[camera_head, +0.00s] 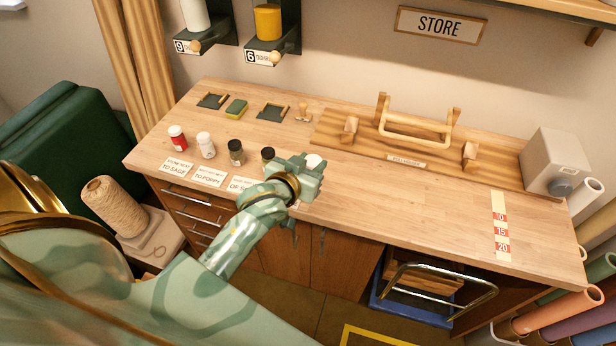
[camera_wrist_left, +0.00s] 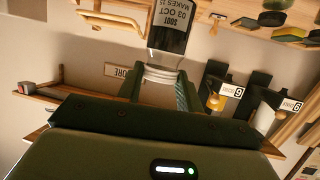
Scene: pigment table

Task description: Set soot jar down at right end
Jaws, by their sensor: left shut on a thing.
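The soot jar (camera_wrist_left: 168,42), dark with a pale label reading SOOT and a ridged white lid (camera_wrist_left: 160,76), is in the left wrist view. My left gripper (camera_wrist_left: 158,88) is shut on it at the lid. In the head view my left gripper (camera_head: 312,178) is over the front of the table, right of the row of jars, and hides most of what it holds. A white rounded piece (camera_head: 313,160) shows just behind the gripper; I cannot tell if it is the held jar's lid. My right gripper is not in view.
A red jar (camera_head: 177,138), a white jar (camera_head: 206,146) and two dark jars (camera_head: 236,153) (camera_head: 268,156) stand behind cards (camera_head: 208,177). A wooden rack (camera_head: 415,130) stands behind. The front right wood is clear up to a numbered strip (camera_head: 501,225); a grey box (camera_head: 553,160) stands at right.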

